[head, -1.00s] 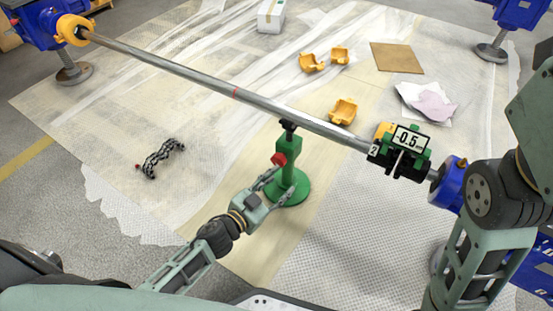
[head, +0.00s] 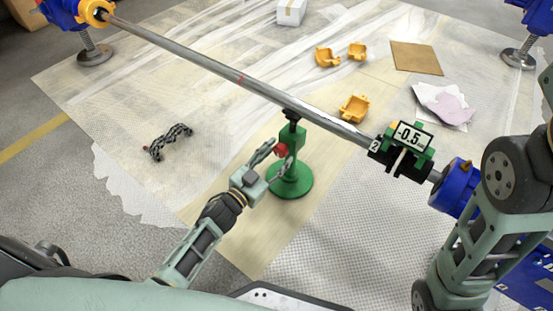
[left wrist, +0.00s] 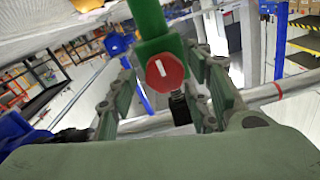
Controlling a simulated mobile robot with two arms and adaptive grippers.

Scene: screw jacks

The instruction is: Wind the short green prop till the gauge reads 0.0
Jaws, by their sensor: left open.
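The short green prop (head: 292,165) stands upright on its round green base, its black top under the long steel shaft (head: 230,75). A red knob (head: 281,150) sits on its left side; in the left wrist view the red knob (left wrist: 165,72) faces me with a white mark. The gauge (head: 410,137) on the shaft's right part reads -0.5. My left gripper (head: 270,158) is open beside the knob; in the left wrist view its fingers (left wrist: 163,100) stand on both sides of the knob, and I cannot tell whether they touch it. My right gripper is not visible.
Blue stands (head: 70,12) hold the shaft at both ends. Several yellow shells (head: 354,108), a brown board (head: 416,58), a paper with a pink cloth (head: 447,104), a white box (head: 291,11) and a black chain (head: 168,142) lie on the covered floor.

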